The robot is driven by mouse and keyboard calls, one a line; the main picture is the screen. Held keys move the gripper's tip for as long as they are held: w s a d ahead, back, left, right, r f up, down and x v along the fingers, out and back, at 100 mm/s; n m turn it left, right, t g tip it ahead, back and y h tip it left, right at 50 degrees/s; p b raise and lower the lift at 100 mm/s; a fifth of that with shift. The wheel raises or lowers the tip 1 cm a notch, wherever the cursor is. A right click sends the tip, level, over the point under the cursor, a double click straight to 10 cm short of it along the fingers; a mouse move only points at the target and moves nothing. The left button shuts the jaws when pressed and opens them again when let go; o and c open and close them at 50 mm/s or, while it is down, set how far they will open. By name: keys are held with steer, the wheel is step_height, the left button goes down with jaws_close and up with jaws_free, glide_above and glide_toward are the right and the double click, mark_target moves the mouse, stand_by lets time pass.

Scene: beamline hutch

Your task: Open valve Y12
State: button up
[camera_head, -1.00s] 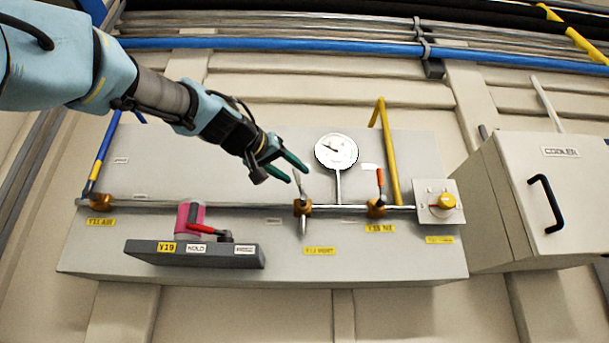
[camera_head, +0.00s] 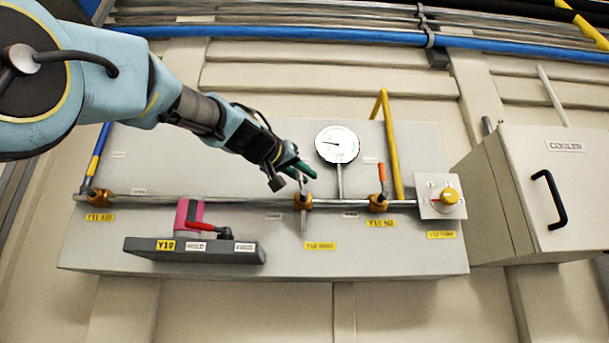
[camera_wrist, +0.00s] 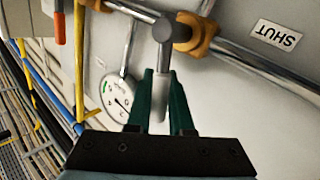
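Valve Y12 (camera_head: 303,203) is a brass body on the horizontal pipe, with a grey metal lever standing across the pipe. Its yellow label (camera_head: 320,246) sits below; the small print is hard to read. My gripper (camera_head: 290,176) is at the upper end of this lever. In the wrist view, the lever (camera_wrist: 163,60) reaches between the two green fingers of my gripper (camera_wrist: 162,90). The fingers stand apart on either side of it, close to it; I cannot tell if either touches. A "SHUT" tag (camera_wrist: 276,36) is beside the valve.
A round gauge (camera_head: 337,145) stands just right of my gripper. A dark shelf (camera_head: 195,251) labelled Y19 with a pink-and-red piece (camera_head: 190,215) projects at left. A cooler box (camera_head: 560,190) is at far right.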

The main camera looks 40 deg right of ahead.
jaws_close()
stand_by(0.9)
